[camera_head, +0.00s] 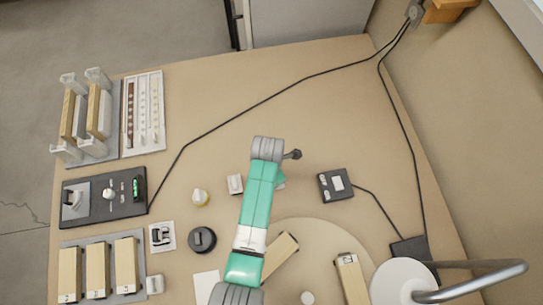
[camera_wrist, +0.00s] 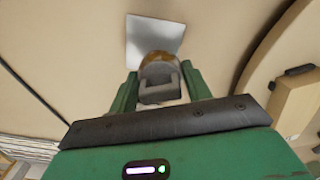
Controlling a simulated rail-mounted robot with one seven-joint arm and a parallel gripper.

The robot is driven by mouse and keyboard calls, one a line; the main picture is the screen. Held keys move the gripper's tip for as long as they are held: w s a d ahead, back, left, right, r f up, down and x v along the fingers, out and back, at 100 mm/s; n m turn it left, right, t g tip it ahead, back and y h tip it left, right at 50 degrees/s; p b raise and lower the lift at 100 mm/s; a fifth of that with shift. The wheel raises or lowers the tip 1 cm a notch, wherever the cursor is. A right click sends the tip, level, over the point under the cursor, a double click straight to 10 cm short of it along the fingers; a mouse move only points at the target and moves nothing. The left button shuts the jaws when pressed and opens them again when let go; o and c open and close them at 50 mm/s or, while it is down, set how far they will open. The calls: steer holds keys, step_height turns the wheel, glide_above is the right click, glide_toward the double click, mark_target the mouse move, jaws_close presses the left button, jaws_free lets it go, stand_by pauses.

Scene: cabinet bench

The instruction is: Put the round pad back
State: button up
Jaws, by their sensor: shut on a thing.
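My gripper (camera_wrist: 160,92) shows in the wrist view, its two green fingers shut on a small piece. This held piece (camera_wrist: 158,80) has a grey body and a rounded brown end, and looks like the round pad. It is partly hidden by the fingers. A white square (camera_wrist: 154,40) lies on the bench beyond it; I cannot tell whether they touch.
A dark control panel (camera_head: 92,213) and racks lie farther left. Wooden blocks (camera_head: 350,277) and a lamp (camera_head: 402,281) stand right. Cables cross the mostly clear back.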

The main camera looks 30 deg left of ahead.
steer(key=shift+w+f, duration=0.2)
steer(key=shift+w, duration=0.6)
steer(key=f, duration=0.1)
steer(key=f+b, duration=0.1)
steer(key=shift+w+f+b, duration=0.2)
steer(key=shift+f+b, duration=0.1)
steer(key=shift+f, duration=0.35)
steer(key=shift+s, duration=0.1)
steer(key=shift+f, duration=0.2)
steer(key=o, duration=0.9)
steer(key=shift+r, duration=0.1)
steer(key=shift+o, duration=0.2)
step_height(320, 180, up, 12)
steer(key=p, duration=0.3)
steer(key=shift+r+p, duration=0.1)
steer(key=shift+p, duration=0.2)
